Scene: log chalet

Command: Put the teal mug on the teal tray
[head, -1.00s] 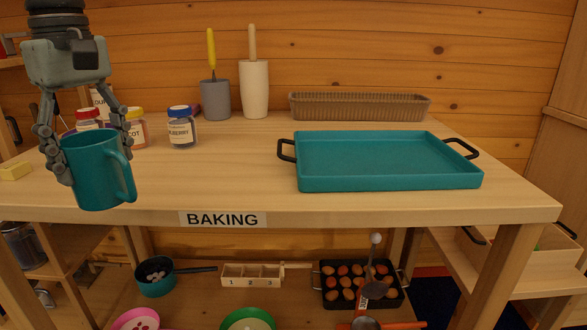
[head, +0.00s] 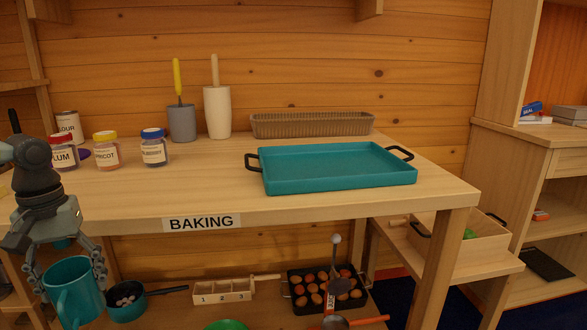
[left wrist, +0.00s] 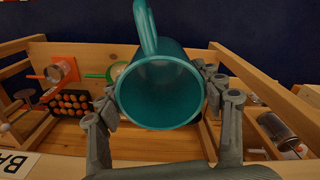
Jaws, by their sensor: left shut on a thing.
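The teal mug (head: 75,290) is held in my left gripper (head: 68,268), at the lower left of the head view, in front of the table and below its top. In the left wrist view the mug (left wrist: 160,95) sits between both fingers (left wrist: 160,105), its open mouth facing the camera and its handle pointing up in the picture. It looks empty. The teal tray (head: 340,180) lies flat on the table, right of centre, with black handles and an empty surface. The mug is well left of the tray and apart from it. My right gripper is not in view.
The table (head: 225,185) has clear room left of the tray. Jam jars (head: 154,148), a grey pot (head: 182,124), a cream pot (head: 217,112) and a ribbed long pan (head: 312,125) stand behind. The lower shelf holds a teal saucepan (head: 127,306) and an egg tray (head: 300,290).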

